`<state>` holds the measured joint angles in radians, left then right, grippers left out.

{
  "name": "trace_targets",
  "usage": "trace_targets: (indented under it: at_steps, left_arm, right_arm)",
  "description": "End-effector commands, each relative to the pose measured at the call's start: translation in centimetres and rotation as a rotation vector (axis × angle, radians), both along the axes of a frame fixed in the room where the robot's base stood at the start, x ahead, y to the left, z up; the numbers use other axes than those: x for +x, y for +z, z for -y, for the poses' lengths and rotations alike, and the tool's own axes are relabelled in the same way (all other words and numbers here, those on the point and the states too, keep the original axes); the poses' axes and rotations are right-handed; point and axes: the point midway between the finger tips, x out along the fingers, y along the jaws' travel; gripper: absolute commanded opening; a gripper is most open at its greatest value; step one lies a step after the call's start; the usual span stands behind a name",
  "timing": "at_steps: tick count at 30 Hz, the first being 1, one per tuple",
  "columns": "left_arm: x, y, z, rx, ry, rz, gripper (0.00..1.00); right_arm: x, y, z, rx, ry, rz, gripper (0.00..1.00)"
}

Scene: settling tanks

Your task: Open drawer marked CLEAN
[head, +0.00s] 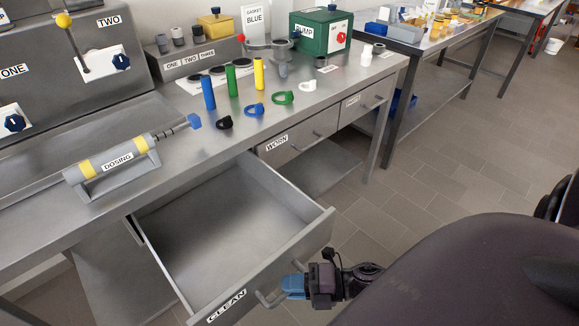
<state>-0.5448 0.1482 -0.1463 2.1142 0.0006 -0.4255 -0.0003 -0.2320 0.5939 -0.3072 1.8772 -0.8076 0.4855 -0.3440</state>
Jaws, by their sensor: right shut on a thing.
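The drawer marked CLEAN (232,312) stands pulled out from under the steel bench in the head view. Its inside is bare and looks empty. My right gripper (291,287) is at the bar handle (268,298) on the drawer's front, with its blue fingers shut on the handle. Part of the handle is hidden by the fingers. My left gripper is not in view.
Beside it are the shut drawer marked WORN (291,143) and another shut drawer (362,103). The bench top (200,146) carries a DOSING unit (112,166), coloured cylinders, rings and a green PUMP box (319,31).

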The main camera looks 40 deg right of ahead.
Motion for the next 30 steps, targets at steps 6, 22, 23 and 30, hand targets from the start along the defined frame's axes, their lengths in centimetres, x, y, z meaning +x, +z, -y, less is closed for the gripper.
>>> trace_targets:
  at_steps: [6, 22, 23, 30]
  left_arm:
    - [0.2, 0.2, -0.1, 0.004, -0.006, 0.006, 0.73]
    - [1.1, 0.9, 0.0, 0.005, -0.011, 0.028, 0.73]
    - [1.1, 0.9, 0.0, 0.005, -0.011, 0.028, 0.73]
    - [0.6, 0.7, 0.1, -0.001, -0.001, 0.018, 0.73]
  right_arm:
    - [0.0, 0.0, 0.0, 0.0, 0.001, 0.001, 0.18]
    - [-0.4, 0.1, 0.5, -0.001, -0.001, -0.001, 0.4]
    - [-0.5, 0.1, 0.7, -0.001, -0.001, -0.001, 0.4]
    - [-3.3, 0.7, 3.6, -0.003, -0.002, -0.002, 0.4]
